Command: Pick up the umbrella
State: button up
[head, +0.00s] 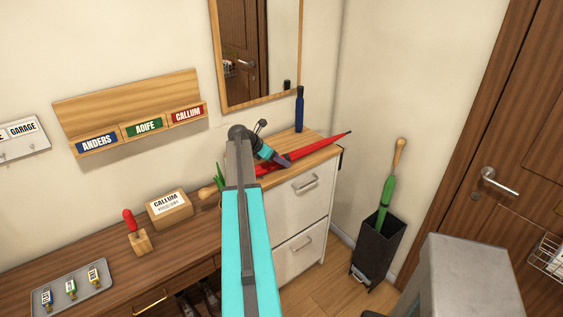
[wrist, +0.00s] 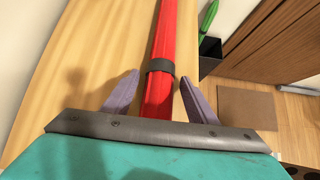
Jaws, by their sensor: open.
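A closed red umbrella (head: 322,146) lies on the wooden top of the white cabinet, its tip pointing right past the edge. My arm hides part of it. In the wrist view its red shaft (wrist: 172,35) has a dark band around it. My gripper (head: 280,159) is open over the umbrella. In the wrist view the fingers of my gripper (wrist: 160,80) stand on either side of the red shaft, near the band. I cannot tell if they touch it. A green umbrella (head: 388,190) with a wooden handle stands in a dark stand (head: 375,250) on the floor.
The lower bench (head: 90,260) holds a CALLUM box (head: 169,208), a red-handled tool (head: 135,235) and a key tray (head: 72,288). A door (head: 515,150) is at right.

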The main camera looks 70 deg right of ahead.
jog(key=c, duration=1.1)
jog(key=shift+r, duration=0.2)
jog(key=shift+c, duration=0.2)
jog(key=shift+d+r+b, duration=0.1)
jog(key=shift+r+b, duration=0.8)
jog(key=shift+r, duration=0.55)
jog(key=s+a+r+b, duration=0.1)
jog(key=a+b, duration=0.1)
jog(key=a, duration=0.6)
jog(key=s+a+b, duration=0.1)
jog(key=a+b, duration=0.1)
jog(key=a, duration=0.6)
jog(key=shift+s+r, duration=0.25)
jog(key=shift+r, duration=0.15)
